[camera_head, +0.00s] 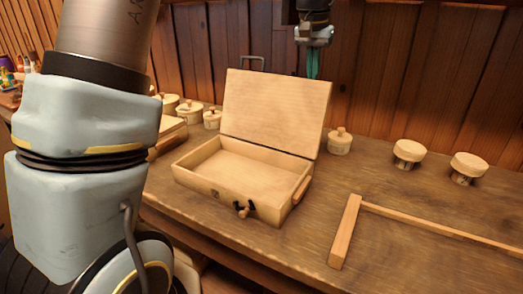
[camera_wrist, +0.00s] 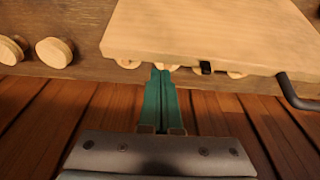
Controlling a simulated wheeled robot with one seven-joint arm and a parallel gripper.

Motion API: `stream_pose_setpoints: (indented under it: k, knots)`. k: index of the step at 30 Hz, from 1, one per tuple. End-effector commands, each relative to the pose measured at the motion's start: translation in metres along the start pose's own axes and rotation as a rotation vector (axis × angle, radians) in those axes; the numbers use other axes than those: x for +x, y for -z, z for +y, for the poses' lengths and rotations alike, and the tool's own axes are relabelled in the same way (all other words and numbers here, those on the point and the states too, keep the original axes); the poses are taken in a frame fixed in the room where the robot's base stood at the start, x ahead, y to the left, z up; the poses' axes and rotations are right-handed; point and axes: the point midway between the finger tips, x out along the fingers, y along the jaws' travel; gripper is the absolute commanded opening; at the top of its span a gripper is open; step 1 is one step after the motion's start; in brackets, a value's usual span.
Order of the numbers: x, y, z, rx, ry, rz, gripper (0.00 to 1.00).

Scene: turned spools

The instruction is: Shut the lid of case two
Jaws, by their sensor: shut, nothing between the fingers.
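A pale wooden case (camera_head: 285,199) stands on the bench in the head view, empty inside, with a dark latch on its front. Its lid (camera_head: 276,108) is raised and leans slightly back; I see no label with a number. My gripper (camera_head: 313,74) hangs behind the lid near its top right corner, with green fingers shut and empty. In the wrist view the fingertips (camera_wrist: 161,73) are close to the edge of the lid (camera_wrist: 215,32); I cannot tell whether they touch. A dark handle (camera_wrist: 294,92) sticks out from the lid.
Another wooden case (camera_head: 170,137) at the left is partly hidden by my arm. Several round-topped wooden spools stand along the back, one spool (camera_head: 340,141) just right of the lid. A wooden strip frame (camera_head: 345,232) lies at the front right. A plank wall closes the back.

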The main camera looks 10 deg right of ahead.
Motion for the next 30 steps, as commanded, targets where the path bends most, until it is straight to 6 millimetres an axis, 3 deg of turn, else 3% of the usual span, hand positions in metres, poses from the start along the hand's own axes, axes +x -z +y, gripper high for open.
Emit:
stream_pose_setpoints:
  k: [16,30]
  knots:
    - [0.001,0.0,0.0,0.0,0.0,0.0,0.0]
    - [0.018,-0.004,0.0,0.0,0.0,0.0,0.0]
